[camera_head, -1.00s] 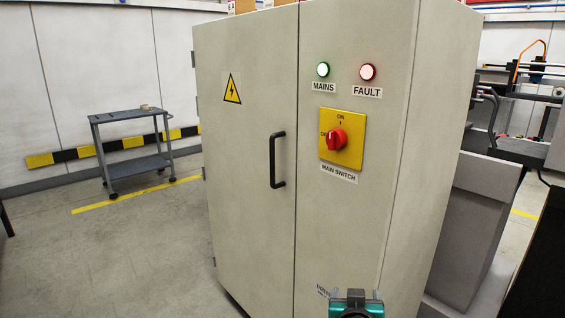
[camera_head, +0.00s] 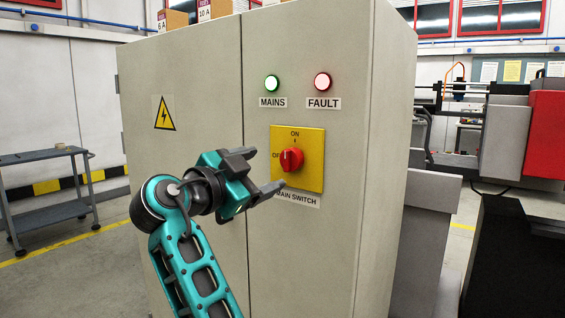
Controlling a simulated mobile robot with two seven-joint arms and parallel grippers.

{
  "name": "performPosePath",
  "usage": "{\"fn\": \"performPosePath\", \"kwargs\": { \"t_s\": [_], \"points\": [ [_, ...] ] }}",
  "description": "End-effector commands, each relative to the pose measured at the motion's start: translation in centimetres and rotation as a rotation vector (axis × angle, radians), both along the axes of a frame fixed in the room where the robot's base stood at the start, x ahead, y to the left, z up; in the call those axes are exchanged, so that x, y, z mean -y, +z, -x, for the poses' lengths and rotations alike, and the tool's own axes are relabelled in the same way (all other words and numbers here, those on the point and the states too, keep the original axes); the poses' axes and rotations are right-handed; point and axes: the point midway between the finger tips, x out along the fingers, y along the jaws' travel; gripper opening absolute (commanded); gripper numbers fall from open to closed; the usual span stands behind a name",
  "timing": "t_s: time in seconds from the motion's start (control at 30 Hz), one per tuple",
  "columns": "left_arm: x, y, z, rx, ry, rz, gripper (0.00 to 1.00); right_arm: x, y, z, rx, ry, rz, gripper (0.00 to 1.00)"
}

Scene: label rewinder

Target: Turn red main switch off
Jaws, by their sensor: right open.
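The red main switch (camera_head: 291,160) is a round rotary knob on a yellow plate (camera_head: 312,170) on the cabinet front. The plate reads ON at the top and OFF at the left. The knob's white mark looks about upright, toward ON. My right gripper (camera_head: 262,170) is open and empty, just left of the plate, its fingers pointing right toward the knob. It looks apart from the knob. The lower finger covers part of the MAIN SWITCH label (camera_head: 298,199). My left gripper is not in view.
The grey cabinet (camera_head: 195,75) bears a lit green MAINS lamp (camera_head: 272,83) and a lit red FAULT lamp (camera_head: 323,82) above the switch. A grey cart (camera_head: 45,155) stands at the left. Machinery (camera_head: 500,140) stands at the right. My arm hides the door handle's area.

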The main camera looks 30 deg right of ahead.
Motion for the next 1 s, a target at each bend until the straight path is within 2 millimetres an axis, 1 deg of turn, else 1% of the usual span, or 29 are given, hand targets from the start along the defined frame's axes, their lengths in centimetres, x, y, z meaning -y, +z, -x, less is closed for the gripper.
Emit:
{"fn": "performPosePath", "kwargs": {
  "t_s": [0.03,0.2,0.3,0.4,0.5,0.6,0.87,1.0],
  "points": [
    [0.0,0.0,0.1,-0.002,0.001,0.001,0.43,1.2,0.1,-0.4,0.0,-0.004,0.002,0.75],
    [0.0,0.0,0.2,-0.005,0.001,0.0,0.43,4.5,0.1,-1.8,-0.001,-0.003,0.001,0.75],
    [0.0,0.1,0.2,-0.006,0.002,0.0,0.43,6.1,0.1,-2.4,-0.001,-0.002,0.002,0.75],
    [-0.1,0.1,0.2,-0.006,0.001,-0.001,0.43,7.2,0.1,-3.0,-0.002,0.0,0.003,0.75],
    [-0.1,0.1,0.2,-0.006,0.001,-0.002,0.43,8.0,0.0,-3.3,-0.002,0.0,0.001,0.75],
    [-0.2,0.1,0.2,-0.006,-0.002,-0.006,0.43,8.4,0.0,-3.5,-0.002,0.001,0.001,0.75],
    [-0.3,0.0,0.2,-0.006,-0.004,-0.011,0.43,8.5,0.0,-3.5,-0.002,0.001,0.001,0.75],
    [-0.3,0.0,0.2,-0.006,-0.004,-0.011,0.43,8.5,0.0,-3.5,-0.002,0.001,0.001,0.63]
  ]
}}
